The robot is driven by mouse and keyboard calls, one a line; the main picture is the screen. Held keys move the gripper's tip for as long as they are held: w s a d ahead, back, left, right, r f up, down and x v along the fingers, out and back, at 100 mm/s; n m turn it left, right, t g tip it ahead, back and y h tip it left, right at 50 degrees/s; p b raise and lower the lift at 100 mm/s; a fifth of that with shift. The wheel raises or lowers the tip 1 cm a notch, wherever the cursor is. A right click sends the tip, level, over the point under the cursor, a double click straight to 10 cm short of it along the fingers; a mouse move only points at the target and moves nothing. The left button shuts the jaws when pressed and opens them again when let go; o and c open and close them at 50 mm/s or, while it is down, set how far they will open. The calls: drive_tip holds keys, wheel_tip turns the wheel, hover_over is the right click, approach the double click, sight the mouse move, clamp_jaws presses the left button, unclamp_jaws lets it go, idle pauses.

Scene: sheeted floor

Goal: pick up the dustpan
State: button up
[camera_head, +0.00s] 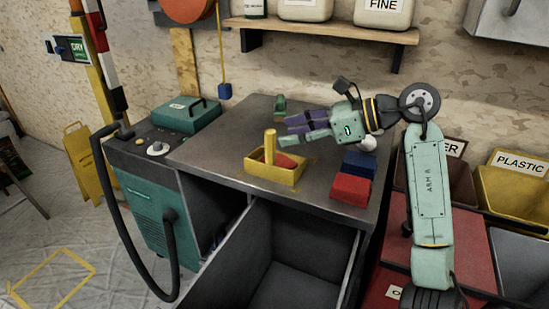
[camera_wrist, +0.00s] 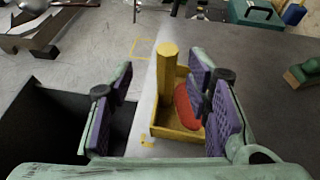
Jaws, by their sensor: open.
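The dustpan looks like a yellow tray (camera_head: 262,174) with an upright yellow handle (camera_head: 269,146). It stands on the dark worktop near its front edge, with a red object (camera_head: 285,161) lying inside. In the wrist view the dustpan (camera_wrist: 160,134) lies ahead of the fingers, its handle (camera_wrist: 167,75) between them in the picture. My gripper (camera_head: 289,130) is open and empty, to the right of the handle in the head view. In the wrist view its purple-padded fingers (camera_wrist: 163,105) are wide apart, and the right one hides part of the tray and red object.
Blue (camera_head: 359,164) and red (camera_head: 351,189) blocks sit at the worktop's right. A green-topped object (camera_head: 280,105) stands behind. A teal case (camera_head: 186,115) is at the left. An open drawer (camera_head: 270,265) juts out below. The worktop left of the dustpan is clear.

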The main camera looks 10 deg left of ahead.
sight(274, 132)
drive_tip(key=p+x, duration=0.1)
drive_tip(key=x, duration=0.2)
drive_tip(key=p+x, duration=0.1)
drive_tip(key=x, duration=0.1)
drive_tip(key=shift+w+a+f+p, duration=0.1)
drive_tip(key=shift+w+a+p, duration=0.05)
drive_tip(key=shift+w+p, duration=0.25)
drive_tip(key=shift+a+f, duration=0.3)
drive_tip(key=shift+a, duration=0.05)
clamp_jaws()
